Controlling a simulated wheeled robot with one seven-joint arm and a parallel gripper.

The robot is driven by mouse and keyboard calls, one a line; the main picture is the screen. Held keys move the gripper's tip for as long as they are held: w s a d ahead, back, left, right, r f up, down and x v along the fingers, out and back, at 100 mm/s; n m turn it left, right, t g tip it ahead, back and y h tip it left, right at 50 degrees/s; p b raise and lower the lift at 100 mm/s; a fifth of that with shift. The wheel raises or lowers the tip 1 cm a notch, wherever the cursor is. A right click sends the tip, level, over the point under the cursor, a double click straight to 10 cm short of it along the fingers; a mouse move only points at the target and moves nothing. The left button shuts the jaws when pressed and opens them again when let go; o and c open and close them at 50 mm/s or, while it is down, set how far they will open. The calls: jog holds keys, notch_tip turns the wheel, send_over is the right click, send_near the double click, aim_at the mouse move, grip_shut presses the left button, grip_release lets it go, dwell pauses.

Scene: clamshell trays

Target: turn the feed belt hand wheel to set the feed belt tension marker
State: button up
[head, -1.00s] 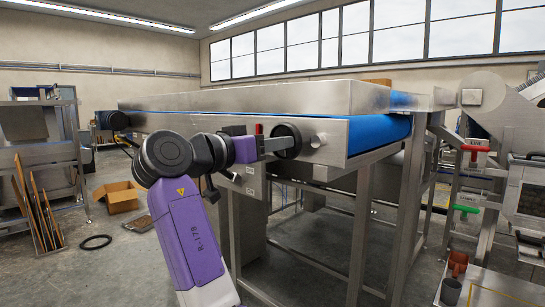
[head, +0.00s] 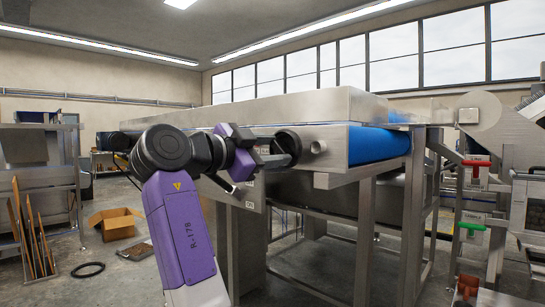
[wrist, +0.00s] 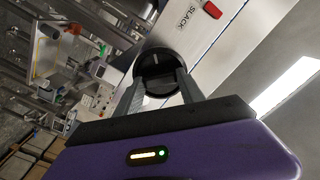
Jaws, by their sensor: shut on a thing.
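The feed belt hand wheel (head: 290,143) is a round black knob on the steel side of the conveyor, near the belt's right end. In the wrist view the hand wheel (wrist: 153,66) shows a raised bar across its face. My gripper (wrist: 160,80) has its grey fingers on either side of that bar and is shut on it. In the head view my gripper (head: 276,158) reaches the wheel from the left, rolled at a tilt. A red tension marker (wrist: 212,9) shows at the top of the wrist view beside the word SLACK. The rest of its scale is out of view.
The blue belt (head: 380,144) passes just right of the wheel. A short steel tube end (head: 318,147) sticks out beside it. A machine with red (head: 476,163) and green (head: 471,226) handles stands at right. A cardboard box (head: 115,223) lies on the floor at left.

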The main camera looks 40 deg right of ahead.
jog(key=shift+f+m, duration=0.2)
jog(key=shift+m, duration=0.5)
jog(key=shift+b, duration=0.3)
jog(key=o, duration=1.4)
jog(key=shift+r, duration=0.15)
jog(key=shift+c, duration=0.2)
jog(key=a, duration=0.8)
jog(key=shift+s, duration=0.1)
